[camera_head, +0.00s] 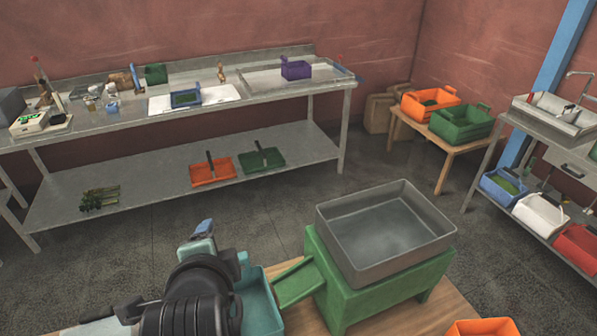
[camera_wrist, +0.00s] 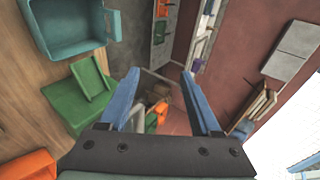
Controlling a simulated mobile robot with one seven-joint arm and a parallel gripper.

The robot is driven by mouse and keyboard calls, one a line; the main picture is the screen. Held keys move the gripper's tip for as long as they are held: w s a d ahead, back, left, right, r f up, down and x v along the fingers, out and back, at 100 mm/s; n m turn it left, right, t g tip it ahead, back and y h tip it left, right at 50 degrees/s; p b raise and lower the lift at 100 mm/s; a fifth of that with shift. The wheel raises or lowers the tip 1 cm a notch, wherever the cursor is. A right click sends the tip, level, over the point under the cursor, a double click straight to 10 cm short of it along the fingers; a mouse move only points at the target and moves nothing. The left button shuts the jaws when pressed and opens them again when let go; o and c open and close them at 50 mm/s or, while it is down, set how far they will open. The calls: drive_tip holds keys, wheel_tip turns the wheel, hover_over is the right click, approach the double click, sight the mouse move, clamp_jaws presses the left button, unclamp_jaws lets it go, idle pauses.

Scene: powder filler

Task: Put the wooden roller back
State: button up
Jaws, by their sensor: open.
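I cannot clearly make out the wooden roller in either view. Small brown items stand on the steel bench (camera_head: 120,122) at the back left, including a slim upright one (camera_head: 221,72) and a blocky one (camera_head: 121,81), too small to identify. My gripper (camera_wrist: 163,78) has its two blue fingers spread wide apart in the wrist view, with nothing between them. In the head view my gripper (camera_head: 204,227) shows at the lower middle, in front of the bench and apart from it. My wrist hides part of a teal bin (camera_head: 262,305).
A green stand (camera_head: 345,290) carrying a grey metal tray (camera_head: 385,267) is close on the right. Orange (camera_head: 431,104) and green crates (camera_head: 462,122) sit on a wooden table behind. A sink unit (camera_head: 552,118) stands at far right. Floor before the bench is clear.

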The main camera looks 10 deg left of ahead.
drive_tip(key=w+d+r+n+t, duration=0.1)
drive_tip(key=d+r+n+t, duration=0.15)
drive_tip(key=r, duration=0.55)
drive_tip(key=w+d+r+n+t, duration=0.1)
drive_tip(key=d+r+t, duration=0.25)
drive_tip(key=r, duration=0.35)
drive_tip(key=w+d+r+n+t, duration=0.2)
drive_tip(key=d+r+t, duration=0.15)
drive_tip(key=r, duration=0.45)
drive_tip(key=s+d+r+n+t+h, duration=0.2)
drive_tip(key=s+d+r+n+t, duration=0.1)
drive_tip(key=r, duration=0.6)
drive_tip(key=s+d+r+n+t+h, duration=0.2)
drive_tip(key=s+d+r+n+t, duration=0.2)
drive_tip(key=r, duration=0.5)
drive_tip(key=s+d, duration=0.2)
drive_tip(key=s, duration=0.1)
drive_tip(key=shift+s+r, duration=0.35)
drive_tip(key=shift+d, duration=0.1)
